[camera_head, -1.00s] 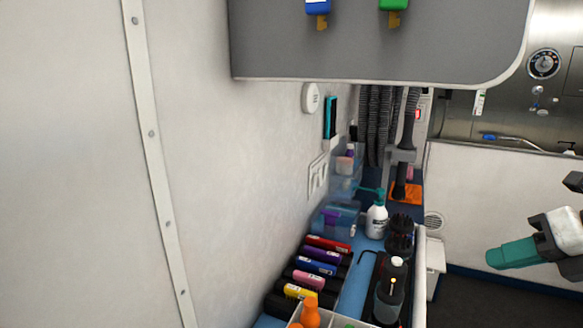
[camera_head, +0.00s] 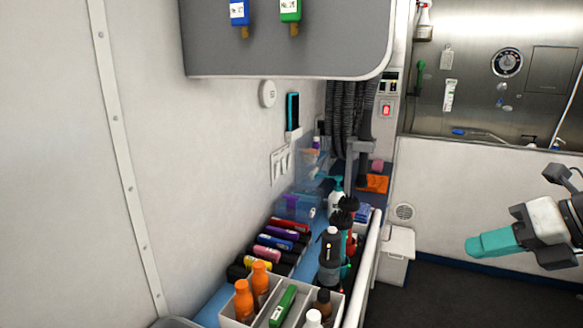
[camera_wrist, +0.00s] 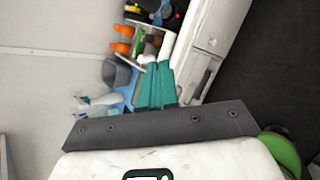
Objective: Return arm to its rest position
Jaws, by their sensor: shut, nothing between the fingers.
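My gripper (camera_head: 470,248) is at the right of the head view, held in the air over the dark floor, with its teal fingers pointing left. The fingers are together with nothing between them. In the wrist view, my gripper (camera_wrist: 158,88) shows as teal fingers side by side in front of the counter's end. It stays apart from the bottles and the counter. Part of my arm runs out of the head view at the right edge.
A blue counter (camera_head: 213,312) along the left wall holds a divided caddy (camera_head: 232,322) with orange bottles, several coloured clippers and dark bottles. A grey cabinet (camera_head: 290,50) hangs above. A white bin (camera_head: 396,255) stands beyond the counter. The dark floor (camera_head: 430,300) is clear.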

